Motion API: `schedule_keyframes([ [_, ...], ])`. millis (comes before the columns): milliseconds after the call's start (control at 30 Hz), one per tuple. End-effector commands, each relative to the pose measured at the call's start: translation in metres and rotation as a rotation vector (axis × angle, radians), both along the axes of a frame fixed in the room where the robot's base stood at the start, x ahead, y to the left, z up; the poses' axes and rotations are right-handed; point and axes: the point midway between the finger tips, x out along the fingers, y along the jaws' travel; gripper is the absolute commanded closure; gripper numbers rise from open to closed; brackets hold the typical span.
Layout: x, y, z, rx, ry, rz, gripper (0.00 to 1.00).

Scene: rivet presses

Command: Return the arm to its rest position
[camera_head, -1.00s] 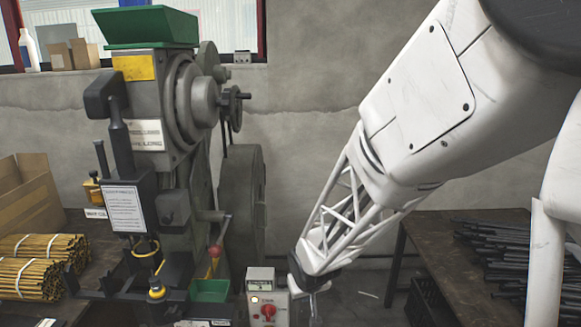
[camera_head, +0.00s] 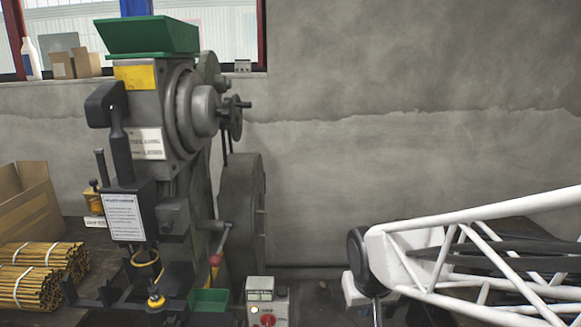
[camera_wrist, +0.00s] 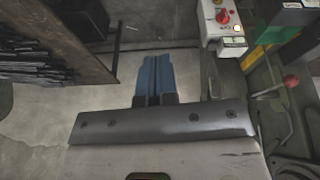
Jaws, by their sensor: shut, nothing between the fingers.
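My arm (camera_head: 470,255), a white lattice link, reaches in from the right edge of the head view and lies low, right of the rivet press (camera_head: 170,140). Its dark wrist end is near the control box (camera_head: 267,302), apart from it. The fingertips are not clear in the head view. In the wrist view my gripper (camera_wrist: 153,75) points down over the floor with its two blue fingers together and nothing between them. The control box with its red knob also shows in the wrist view (camera_wrist: 222,28), up and right of the fingers.
In the wrist view a table edge with dark rods (camera_wrist: 45,55) stands left of the fingers, and the press's red-knobbed lever (camera_wrist: 290,80) is at right. Bundled yellow rods (camera_head: 45,265) lie left of the press. The wall right of the press is clear.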

Motion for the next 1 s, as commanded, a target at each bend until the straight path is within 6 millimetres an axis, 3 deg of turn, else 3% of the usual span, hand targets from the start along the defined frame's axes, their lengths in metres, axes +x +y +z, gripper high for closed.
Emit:
schedule_keyframes([
  [600, -0.11, -0.036, 0.051, 0.029, 0.059, -0.1, 1.0],
  [800, -0.128, -0.039, 0.056, 0.036, 0.074, -0.114, 1.0],
  [1000, -0.132, -0.04, 0.057, 0.037, 0.077, -0.116, 1.0],
])
